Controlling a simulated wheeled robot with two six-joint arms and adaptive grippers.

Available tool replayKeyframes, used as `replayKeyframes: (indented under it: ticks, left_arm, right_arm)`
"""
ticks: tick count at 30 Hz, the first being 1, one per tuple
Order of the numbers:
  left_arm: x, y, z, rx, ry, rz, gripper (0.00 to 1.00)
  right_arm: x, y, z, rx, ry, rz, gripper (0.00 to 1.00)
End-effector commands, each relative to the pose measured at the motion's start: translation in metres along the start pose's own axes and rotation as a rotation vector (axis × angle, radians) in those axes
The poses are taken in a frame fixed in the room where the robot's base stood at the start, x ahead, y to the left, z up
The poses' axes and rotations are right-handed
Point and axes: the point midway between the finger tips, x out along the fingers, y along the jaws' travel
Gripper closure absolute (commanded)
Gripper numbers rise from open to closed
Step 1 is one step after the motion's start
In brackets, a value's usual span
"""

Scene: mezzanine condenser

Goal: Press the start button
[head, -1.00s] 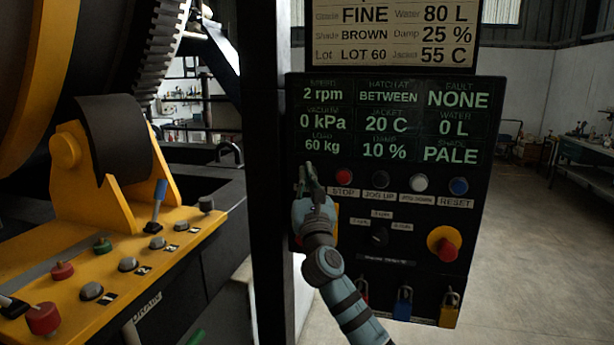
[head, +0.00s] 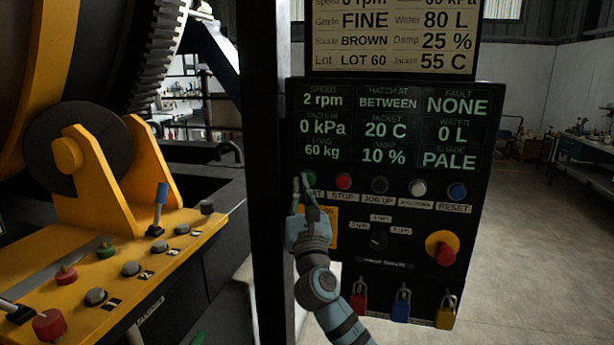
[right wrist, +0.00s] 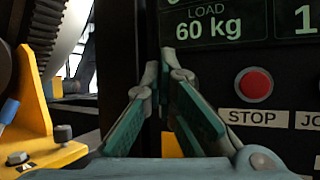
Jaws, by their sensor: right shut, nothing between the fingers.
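The green start button (head: 309,179) shows in the head view at the left end of the panel's upper button row, left of the red stop button (head: 344,181). Its label is partly covered by my right gripper (head: 302,184). That gripper is shut and empty, its fingertips pointing up at the start button's lower left. I cannot tell whether they touch it. In the right wrist view the fingers (right wrist: 160,66) reach toward the panel just below the LOAD reading, left of the stop button, and largely hide the start button. My left gripper is not in view.
The black control panel (head: 470,125) also carries jog, reset and other buttons, a selector, a red emergency knob (head: 443,247) and several padlocks below. A dark post (head: 266,150) stands close left of the gripper. A yellow console (head: 150,255) is farther left.

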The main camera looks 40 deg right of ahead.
Motion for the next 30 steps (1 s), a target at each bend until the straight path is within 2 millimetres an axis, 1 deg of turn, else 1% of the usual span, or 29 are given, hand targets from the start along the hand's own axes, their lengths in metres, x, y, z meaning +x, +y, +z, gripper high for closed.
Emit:
replayKeyframes:
  ticks: [1,3,9,30]
  left_arm:
    - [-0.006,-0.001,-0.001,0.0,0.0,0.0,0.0]
    - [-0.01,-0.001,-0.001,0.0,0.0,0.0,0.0]
    - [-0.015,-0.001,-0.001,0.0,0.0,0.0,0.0]
    - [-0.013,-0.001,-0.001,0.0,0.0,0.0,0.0]
  right_arm:
    - [-0.002,0.003,0.005,0.001,0.001,0.002,1.0]
    - [-0.008,0.006,0.008,0.002,0.001,0.002,1.0]
    - [-0.018,0.01,0.012,0.0,0.001,0.0,1.0]
    - [-0.019,0.01,0.011,0.0,0.0,0.0,1.0]
